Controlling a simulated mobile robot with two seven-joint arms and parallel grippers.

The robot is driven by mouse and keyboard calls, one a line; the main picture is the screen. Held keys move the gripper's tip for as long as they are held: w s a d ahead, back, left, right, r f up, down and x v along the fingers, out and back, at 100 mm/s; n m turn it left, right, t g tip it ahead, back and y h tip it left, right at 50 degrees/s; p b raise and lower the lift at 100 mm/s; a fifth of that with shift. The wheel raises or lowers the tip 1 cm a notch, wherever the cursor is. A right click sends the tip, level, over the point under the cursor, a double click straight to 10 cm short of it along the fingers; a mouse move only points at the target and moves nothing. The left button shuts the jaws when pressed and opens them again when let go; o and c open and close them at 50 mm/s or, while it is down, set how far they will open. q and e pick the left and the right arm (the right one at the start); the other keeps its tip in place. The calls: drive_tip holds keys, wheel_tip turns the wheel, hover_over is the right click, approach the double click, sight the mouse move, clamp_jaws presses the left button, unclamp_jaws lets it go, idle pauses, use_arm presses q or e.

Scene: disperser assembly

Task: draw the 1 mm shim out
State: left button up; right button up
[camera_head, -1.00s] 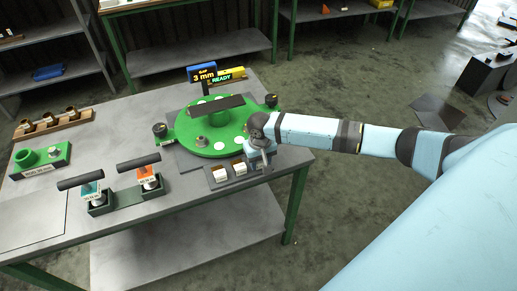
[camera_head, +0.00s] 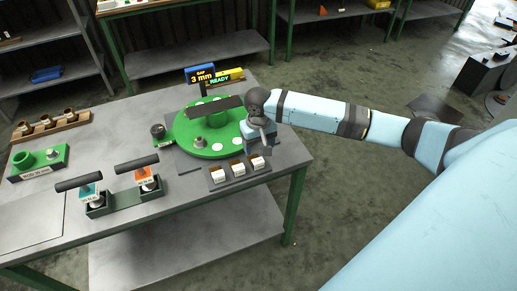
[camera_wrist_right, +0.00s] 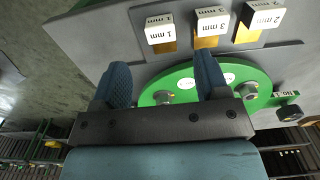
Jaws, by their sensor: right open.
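The 1 mm shim has a white block labelled 1 mm (camera_wrist_right: 160,29) with a brass-coloured piece below it. It is the leftmost of three in the right wrist view and the rightmost in the head view (camera_head: 257,162). The 3 mm (camera_wrist_right: 212,20) and 2 mm (camera_wrist_right: 266,15) pieces stand beside it in the same dark rack (camera_head: 226,182). My right gripper (camera_wrist_right: 162,70) is open and empty, its fingers spread, apart from the 1 mm block. In the head view it is over the right side of the green disc, just behind the rack. My left gripper is not in view.
The green disc (camera_head: 184,133) carries white round spots, a metal boss and a dark bar (camera_head: 215,106). A display (camera_head: 201,75) behind it reads 3 mm, READY. Two handled tools (camera_head: 137,163) stand front left. The table's front right corner is clear.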

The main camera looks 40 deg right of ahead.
wheel_tip(320, 180, up, 5)
drive_tip(key=shift+r, duration=0.1)
idle(0.6)
